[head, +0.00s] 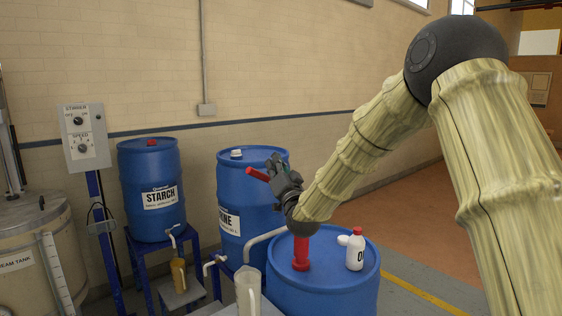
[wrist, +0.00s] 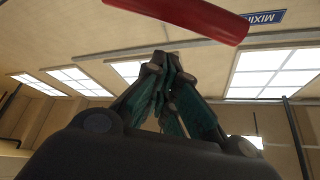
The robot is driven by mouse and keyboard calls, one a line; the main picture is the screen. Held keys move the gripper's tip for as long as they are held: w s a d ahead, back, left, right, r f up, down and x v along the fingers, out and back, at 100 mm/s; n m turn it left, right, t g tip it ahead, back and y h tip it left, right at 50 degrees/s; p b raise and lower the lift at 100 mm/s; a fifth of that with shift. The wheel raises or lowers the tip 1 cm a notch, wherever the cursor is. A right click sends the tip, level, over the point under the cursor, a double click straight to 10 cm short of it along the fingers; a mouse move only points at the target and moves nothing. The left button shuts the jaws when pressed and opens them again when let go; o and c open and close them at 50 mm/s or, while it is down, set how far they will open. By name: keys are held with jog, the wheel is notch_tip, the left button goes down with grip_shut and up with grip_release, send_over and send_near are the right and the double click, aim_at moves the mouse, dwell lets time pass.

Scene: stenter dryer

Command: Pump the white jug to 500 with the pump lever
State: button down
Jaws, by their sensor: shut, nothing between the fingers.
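The white jug (head: 247,290) stands at the bottom of the head view, beside the front blue drum (head: 325,290); its scale and fill level are too small to read. A red hand pump (head: 301,252) rises from that drum's lid, and a pale spout pipe (head: 262,238) runs from it toward the jug. The red pump lever (head: 258,174) points up and left; it also crosses the top of the wrist view (wrist: 185,15). My gripper (head: 275,163) is shut and empty beside the lever, with its fingertips (wrist: 165,60) close below it in the wrist view. I cannot tell whether they touch.
A white bottle with a red cap (head: 355,249) stands on the front drum's lid, right of the pump. The starch drum (head: 152,190) and another blue drum (head: 238,215) stand behind. A tan jug (head: 179,274) sits under the starch tap. A stirrer control box (head: 83,137) is at left.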

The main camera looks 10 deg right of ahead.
jog(key=shift+a+f+p, duration=0.3)
jog(key=shift+a+f, duration=0.4)
jog(key=shift+f, duration=0.3)
